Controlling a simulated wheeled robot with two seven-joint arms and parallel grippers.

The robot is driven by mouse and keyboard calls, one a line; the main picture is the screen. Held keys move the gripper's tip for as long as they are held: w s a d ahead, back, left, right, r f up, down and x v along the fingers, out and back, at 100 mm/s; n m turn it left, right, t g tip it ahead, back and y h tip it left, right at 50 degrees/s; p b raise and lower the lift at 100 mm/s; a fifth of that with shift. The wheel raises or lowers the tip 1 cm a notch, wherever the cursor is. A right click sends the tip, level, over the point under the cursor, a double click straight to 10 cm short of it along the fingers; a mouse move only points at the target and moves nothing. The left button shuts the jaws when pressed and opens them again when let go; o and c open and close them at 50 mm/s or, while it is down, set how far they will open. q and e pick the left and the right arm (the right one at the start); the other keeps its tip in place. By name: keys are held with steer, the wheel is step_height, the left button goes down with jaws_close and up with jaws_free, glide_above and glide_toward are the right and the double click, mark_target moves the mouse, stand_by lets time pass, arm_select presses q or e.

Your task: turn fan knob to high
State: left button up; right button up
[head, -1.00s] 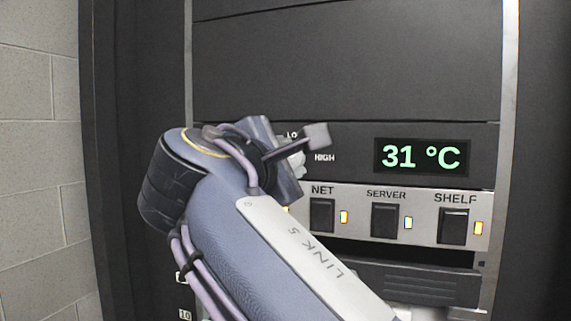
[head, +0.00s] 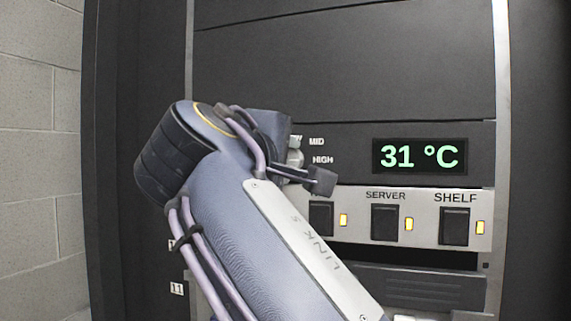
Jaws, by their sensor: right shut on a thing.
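The fan knob (head: 296,155) is a small pale piece on the dark panel, mostly hidden behind my right gripper and wrist. The labels MID (head: 316,142) and HIGH (head: 322,160) show just to its right; the knob's pointer cannot be made out. My right gripper (head: 300,165) is at the knob and shut on it, with one dark finger reaching out below the HIGH label. My left gripper is not in view.
A display (head: 420,156) reads 31 °C. Below it, a light switch strip has a SERVER switch (head: 384,223), a SHELF switch (head: 455,226) and a partly covered switch (head: 321,217), with lit amber lamps. A grey block wall (head: 40,150) stands at the left.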

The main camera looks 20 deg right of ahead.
stand_by(0.5)
steer(key=o, duration=1)
steer(key=b+v, duration=0.1)
steer(key=v, duration=0.6)
steer(key=shift+s+a, duration=0.25)
steer(key=shift+s, duration=0.1)
